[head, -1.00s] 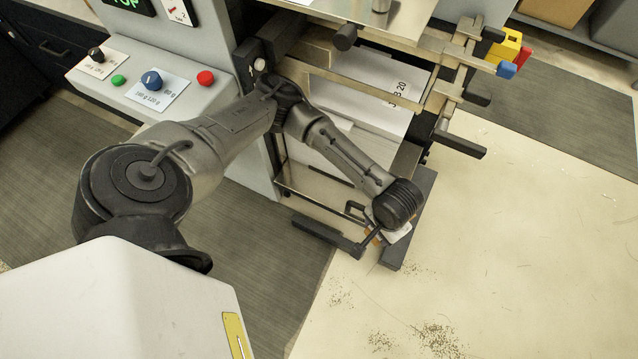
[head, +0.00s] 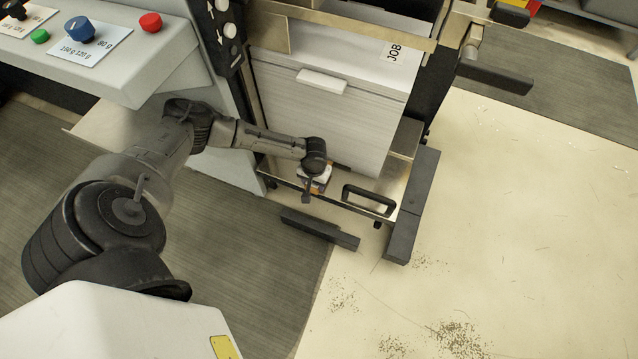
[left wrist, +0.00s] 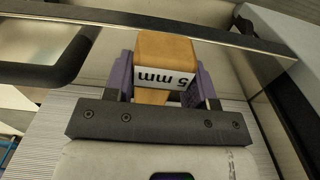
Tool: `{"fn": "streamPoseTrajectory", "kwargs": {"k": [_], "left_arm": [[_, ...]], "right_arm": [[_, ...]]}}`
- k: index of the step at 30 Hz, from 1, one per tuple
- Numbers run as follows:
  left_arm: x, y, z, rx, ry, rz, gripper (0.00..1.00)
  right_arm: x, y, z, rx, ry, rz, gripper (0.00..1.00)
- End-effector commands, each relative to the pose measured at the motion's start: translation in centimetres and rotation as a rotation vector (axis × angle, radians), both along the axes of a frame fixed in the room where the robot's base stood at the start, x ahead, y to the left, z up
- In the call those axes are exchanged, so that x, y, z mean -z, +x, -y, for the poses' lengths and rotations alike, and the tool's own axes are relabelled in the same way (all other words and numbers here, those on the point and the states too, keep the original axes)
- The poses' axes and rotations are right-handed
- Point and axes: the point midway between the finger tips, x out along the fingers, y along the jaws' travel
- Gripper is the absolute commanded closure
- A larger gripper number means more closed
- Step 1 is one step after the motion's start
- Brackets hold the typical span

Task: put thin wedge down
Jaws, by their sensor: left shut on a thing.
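The wedge (left wrist: 163,55) is an orange-brown wooden block with a white "5 mm" label. In the left wrist view it sits between the purple fingers of my left gripper (left wrist: 165,82), which is shut on it. In the head view my left gripper (head: 313,186) is low in front of the paper stack, just left of the black handle. The wedge is mostly hidden there by the wrist. I cannot tell whether the wedge touches a surface. My right gripper is not in view.
A tall white paper stack (head: 330,120) stands behind the gripper, with a small white block (head: 322,81) at its upper front edge. The black handle (head: 368,199) is close on the right. Dark floor bars (head: 320,229) lie in front. The pale floor (head: 500,230) is open.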

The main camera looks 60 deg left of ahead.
Motion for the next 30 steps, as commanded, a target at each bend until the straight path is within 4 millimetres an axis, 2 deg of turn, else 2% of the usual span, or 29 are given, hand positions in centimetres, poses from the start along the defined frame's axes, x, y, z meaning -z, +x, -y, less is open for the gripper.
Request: {"fn": "streamPoseTrajectory", "kwargs": {"k": [1,3,7,18,30], "left_arm": [[0.9,-0.6,-1.1,-0.012,0.002,-0.002,0.74],[1.3,-1.1,-2.1,-0.023,0.002,-0.001,0.74],[2.0,-1.5,-3.0,-0.03,0.0,0.0,0.74],[4.6,-1.5,-3.1,-0.032,-0.001,0.001,0.74],[4.7,-1.6,-3.1,-0.032,-0.001,0.0,0.74]], "right_arm": [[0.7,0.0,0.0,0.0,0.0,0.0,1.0],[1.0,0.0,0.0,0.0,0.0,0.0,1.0],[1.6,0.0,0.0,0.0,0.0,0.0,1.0],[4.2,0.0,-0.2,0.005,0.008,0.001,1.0],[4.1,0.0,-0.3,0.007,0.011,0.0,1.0]]}}
